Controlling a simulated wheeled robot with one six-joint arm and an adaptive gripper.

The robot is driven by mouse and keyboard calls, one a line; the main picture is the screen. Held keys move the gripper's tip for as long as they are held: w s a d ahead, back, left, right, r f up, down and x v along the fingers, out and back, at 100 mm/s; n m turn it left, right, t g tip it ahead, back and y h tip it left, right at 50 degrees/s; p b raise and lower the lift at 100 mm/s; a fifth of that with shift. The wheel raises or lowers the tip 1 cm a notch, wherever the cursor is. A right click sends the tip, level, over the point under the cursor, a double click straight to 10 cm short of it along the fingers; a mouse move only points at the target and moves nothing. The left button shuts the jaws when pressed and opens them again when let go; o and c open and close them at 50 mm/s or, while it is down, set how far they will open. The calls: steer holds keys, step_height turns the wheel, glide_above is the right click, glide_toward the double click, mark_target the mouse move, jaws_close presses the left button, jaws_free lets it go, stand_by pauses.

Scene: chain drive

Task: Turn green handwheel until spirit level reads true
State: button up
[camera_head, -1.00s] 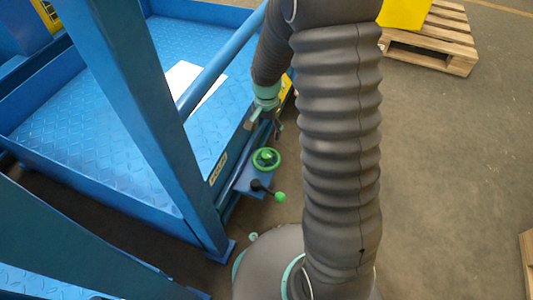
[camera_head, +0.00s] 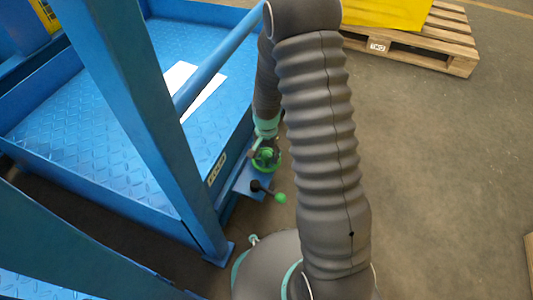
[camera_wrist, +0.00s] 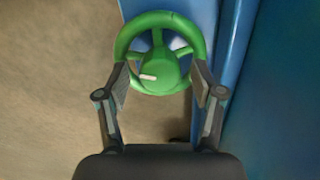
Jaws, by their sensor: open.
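The green handwheel (camera_head: 274,164) sits on a small blue bracket at the side of the blue platform. In the wrist view the handwheel (camera_wrist: 160,22) shows its whole rim, spokes and hub, with a pale mark on the hub. My gripper (camera_wrist: 160,85) is open, its two fingers on either side of the wheel's near rim. I cannot tell whether they touch it. In the head view my gripper (camera_head: 263,150) is over the wheel and partly hides it. I cannot make out the spirit level or its bubble.
A wooden pallet (camera_head: 440,50) with a yellow load lies at upper right.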

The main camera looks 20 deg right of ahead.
steer(key=c, duration=1.1)
steer(key=shift+c, duration=0.2)
steer(key=shift+n, duration=0.4)
steer(key=n, duration=0.4)
steer(key=shift+n, duration=0.4)
steer(key=n, duration=0.6)
